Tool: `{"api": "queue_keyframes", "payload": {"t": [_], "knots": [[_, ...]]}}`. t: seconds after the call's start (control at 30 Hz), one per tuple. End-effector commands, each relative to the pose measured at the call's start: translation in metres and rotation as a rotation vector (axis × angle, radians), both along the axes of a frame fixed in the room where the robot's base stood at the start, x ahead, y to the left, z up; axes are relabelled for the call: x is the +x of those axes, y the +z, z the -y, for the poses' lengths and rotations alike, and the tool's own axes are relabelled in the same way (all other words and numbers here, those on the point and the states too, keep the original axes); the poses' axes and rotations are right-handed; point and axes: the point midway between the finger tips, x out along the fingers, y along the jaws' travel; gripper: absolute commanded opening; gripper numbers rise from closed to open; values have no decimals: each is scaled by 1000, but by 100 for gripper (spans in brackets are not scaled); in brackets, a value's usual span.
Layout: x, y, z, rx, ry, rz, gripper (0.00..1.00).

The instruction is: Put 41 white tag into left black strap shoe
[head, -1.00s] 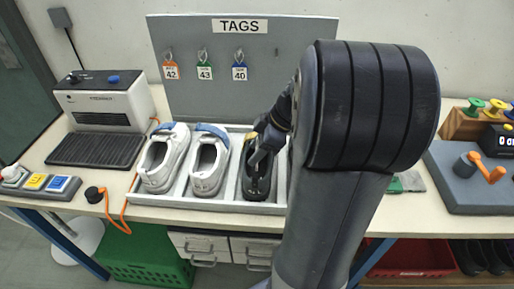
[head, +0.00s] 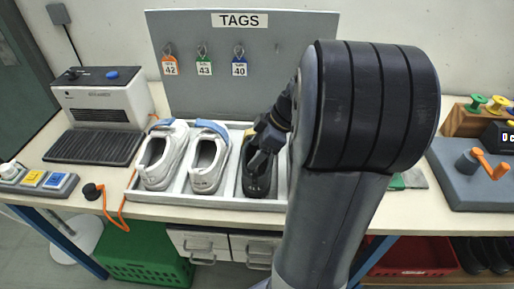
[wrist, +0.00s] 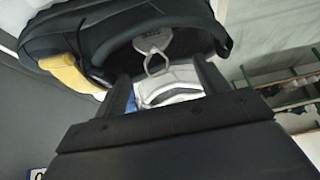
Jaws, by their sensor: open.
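The black strap shoe (head: 257,185) sits in the third slot of the light tray, right of two white shoes. In the wrist view the black shoe (wrist: 90,28) fills the top, with its yellow strap part to the left. A white tag (wrist: 152,42) with a thin loop lies in the shoe's opening; its number cannot be read. My gripper (head: 262,160) is over the shoe's opening. In the wrist view my gripper's fingers (wrist: 166,90) are apart, with the tag's loop just beyond them and nothing held.
Two white shoes with blue straps, the left one (head: 160,160) and the middle one (head: 207,165), stand beside the black shoe. The tag board (head: 240,100) behind holds tags 42 (head: 170,66), 43 (head: 204,66) and 40 (head: 239,66). My arm hides the tray's right part.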

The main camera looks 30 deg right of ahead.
Motion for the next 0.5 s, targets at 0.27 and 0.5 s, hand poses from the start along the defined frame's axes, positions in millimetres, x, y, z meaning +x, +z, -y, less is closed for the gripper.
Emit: {"api": "queue_keyframes", "payload": {"t": [0.27,0.5], "knots": [[-4,17,9,-3,-3,6,70],[-18,59,29,-3,-4,4,70]]}}
